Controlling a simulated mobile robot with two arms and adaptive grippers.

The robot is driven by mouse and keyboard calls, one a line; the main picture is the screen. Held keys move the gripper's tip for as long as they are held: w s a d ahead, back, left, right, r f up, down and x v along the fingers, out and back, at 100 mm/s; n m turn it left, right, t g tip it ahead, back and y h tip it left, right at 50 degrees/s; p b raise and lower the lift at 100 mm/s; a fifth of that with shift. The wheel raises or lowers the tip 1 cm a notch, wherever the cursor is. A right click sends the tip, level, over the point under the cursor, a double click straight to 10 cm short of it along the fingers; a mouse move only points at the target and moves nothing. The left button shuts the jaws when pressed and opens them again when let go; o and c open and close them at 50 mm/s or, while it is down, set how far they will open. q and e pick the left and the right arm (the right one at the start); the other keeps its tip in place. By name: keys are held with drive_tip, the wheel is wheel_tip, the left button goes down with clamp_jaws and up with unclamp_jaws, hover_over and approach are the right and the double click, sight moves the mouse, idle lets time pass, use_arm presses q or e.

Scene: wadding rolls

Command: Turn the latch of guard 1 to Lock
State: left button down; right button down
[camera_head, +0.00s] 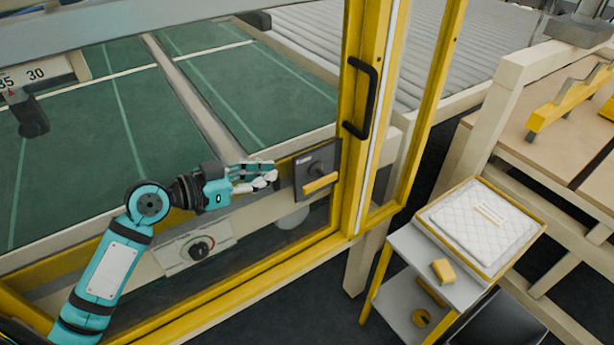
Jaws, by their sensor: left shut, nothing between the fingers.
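The latch of the guard is a yellow handle (320,183) on a dark square plate (305,165), fixed to the yellow guard frame (352,130). The handle lies nearly level, tilted slightly up to the right. Any lettering on the plate is too small to read. My left gripper (272,177) is shut and empty, just left of the plate, and its fingers point right toward it. I cannot tell whether the fingertips touch the plate. My right gripper is not in view.
A black door handle (362,98) stands out from the guard frame above the latch. A rotary switch (198,248) sits on a panel below my left arm. At right, a stand holds a quilted white pad in a yellow-edged tray (541,222), with a yellow block (443,271) on its shelf.

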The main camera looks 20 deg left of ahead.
use_arm(q)
drive_tip(key=p, duration=0.5)
hover_over(320, 183)
drive_tip(key=f+v, duration=0.1)
drive_tip(key=v, duration=0.3)
drive_tip(key=f, duration=0.2)
wheel_tip(320, 183, down, 4)
drive_tip(key=shift+s+f, duration=0.1)
drive_tip(key=shift+f, duration=0.05)
